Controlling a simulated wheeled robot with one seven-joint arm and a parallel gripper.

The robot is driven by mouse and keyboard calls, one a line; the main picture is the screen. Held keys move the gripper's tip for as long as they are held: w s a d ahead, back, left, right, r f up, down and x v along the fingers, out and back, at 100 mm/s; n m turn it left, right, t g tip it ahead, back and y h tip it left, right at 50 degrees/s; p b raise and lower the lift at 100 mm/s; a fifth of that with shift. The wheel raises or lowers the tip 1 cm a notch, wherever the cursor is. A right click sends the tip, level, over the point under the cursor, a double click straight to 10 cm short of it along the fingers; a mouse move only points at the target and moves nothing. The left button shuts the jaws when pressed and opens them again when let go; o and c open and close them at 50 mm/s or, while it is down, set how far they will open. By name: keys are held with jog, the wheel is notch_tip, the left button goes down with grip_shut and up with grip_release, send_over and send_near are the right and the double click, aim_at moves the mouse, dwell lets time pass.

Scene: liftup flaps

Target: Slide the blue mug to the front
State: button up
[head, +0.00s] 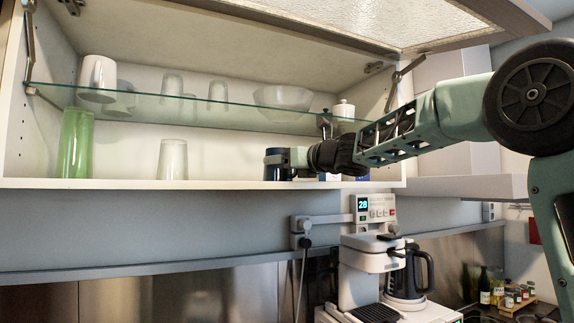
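The blue mug (276,166) stands on the bottom board of the open wall cabinet, right of the middle. It looks dark blue and upright. My gripper (296,158) reaches in from the right and is right beside the mug, overlapping its right side in the picture. The fingers are small and partly hidden against the mug, so I cannot tell whether they are open, shut or touching it.
A green glass (75,143) and a clear glass (172,159) stand left on the bottom board (220,183). A glass shelf (220,102) above holds a white mug (97,78), glasses and a bowl (283,97). The lifted flap (400,20) is overhead. A coffee machine (362,270) stands below.

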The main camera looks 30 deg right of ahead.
jog(key=shift+s, duration=0.35)
jog(key=o, duration=1.2)
jog(key=shift+s, duration=0.1)
jog(key=shift+b+v, duration=3.15)
jog(key=shift+v, duration=5.45)
